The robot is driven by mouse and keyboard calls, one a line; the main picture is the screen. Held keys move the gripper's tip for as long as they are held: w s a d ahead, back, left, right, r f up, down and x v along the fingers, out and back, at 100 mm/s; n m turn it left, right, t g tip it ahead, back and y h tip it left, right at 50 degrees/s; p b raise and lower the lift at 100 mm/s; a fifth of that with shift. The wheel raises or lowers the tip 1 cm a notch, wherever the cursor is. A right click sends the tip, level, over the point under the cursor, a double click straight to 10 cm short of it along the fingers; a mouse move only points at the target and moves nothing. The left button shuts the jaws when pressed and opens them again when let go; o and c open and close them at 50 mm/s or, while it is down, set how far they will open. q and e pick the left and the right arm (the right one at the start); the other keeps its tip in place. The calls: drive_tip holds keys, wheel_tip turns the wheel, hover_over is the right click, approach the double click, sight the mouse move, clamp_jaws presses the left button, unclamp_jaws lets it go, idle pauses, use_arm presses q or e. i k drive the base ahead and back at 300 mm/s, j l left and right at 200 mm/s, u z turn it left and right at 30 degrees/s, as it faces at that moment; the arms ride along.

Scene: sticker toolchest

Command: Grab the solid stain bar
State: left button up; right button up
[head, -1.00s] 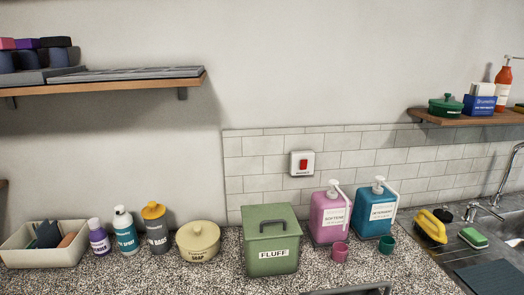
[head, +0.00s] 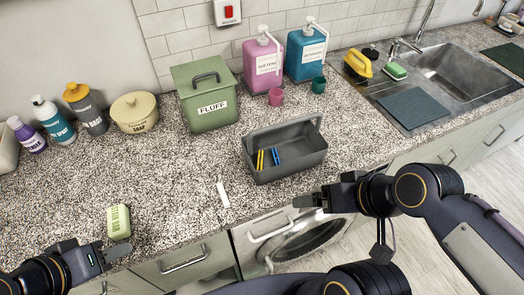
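The solid stain bar is a pale green bar with dark lettering (head: 119,222), lying on the speckled counter near its front edge at lower left. My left gripper (head: 92,247) is just in front of and below the bar in the picture, apart from it. Its two fingers stand apart with nothing between them. My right gripper (head: 318,197) is over the counter's front edge, in front of the grey caddy. It is seen from the side, so its finger gap is unclear.
A grey caddy (head: 287,160) with yellow and blue pegs stands mid-counter. A small white stick (head: 223,194) lies left of it. A green FLUFF box (head: 207,105), cream soap pot (head: 135,112) and several bottles line the wall. Counter around the bar is clear.

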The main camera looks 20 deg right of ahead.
sight(119, 223)
drive_tip(key=j+u, duration=0.2)
drive_tip(key=j, duration=1.45)
